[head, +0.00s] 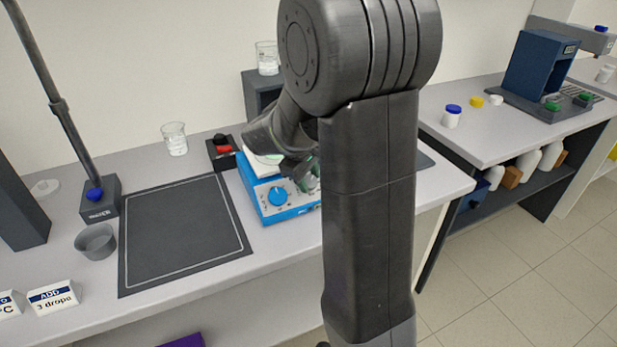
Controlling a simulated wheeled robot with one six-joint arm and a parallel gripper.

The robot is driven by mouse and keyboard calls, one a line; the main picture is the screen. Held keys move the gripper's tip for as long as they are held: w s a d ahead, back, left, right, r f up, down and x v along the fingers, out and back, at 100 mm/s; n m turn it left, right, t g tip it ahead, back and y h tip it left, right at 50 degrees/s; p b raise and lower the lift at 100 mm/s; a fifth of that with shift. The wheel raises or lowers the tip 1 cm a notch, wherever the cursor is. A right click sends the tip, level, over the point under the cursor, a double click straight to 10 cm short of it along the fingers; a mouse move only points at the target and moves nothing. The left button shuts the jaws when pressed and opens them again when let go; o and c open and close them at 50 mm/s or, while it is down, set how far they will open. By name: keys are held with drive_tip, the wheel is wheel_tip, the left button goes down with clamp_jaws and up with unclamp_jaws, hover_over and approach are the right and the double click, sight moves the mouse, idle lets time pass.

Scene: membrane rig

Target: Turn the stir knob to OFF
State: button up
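The blue stirrer (262,208) stands on the bench right of the dark mat. Its front carries a round blue knob (278,196) with small markings around it; I cannot read them or the knob's setting. Whether this is the stir knob, and whether another knob sits further right, I cannot tell, as my arm hides the stirrer's right part. A pale round top plate shows partly behind my wrist. My gripper (305,178) is at the stirrer's front, just right of and above the visible knob. Its fingers are mostly hidden and dark, and contact cannot be seen.
A dark mat (180,235) lies left of the stirrer. A black box with a red switch (222,150) and a glass beaker (174,138) stand behind. A grey cup (96,242) and a stand with a pole (60,105) are at left. A second bench (490,140) is at right.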

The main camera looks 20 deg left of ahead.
drive_tip(key=c, duration=0.4)
drive_tip(key=n+b, duration=0.1)
drive_tip(key=n+t+b, duration=0.2)
drive_tip(key=n+b, duration=0.1)
drive_tip(key=shift+s+f, duration=0.2)
drive_tip(key=shift+f, duration=0.05)
drive_tip(key=shift+s+n+t+y+b, duration=0.1)
drive_tip(key=shift+n+t+y+b, duration=0.1)
drive_tip(key=shift+n+t+b, duration=0.6)
drive_tip(key=shift+s+n+t+y+b, duration=0.1)
drive_tip(key=shift+n+t+y+b, duration=0.15)
drive_tip(key=shift+n+b, duration=0.95)
drive_tip(key=shift+r, duration=0.1)
drive_tip(key=o, duration=1)
drive_tip(key=shift+c, duration=0.2)
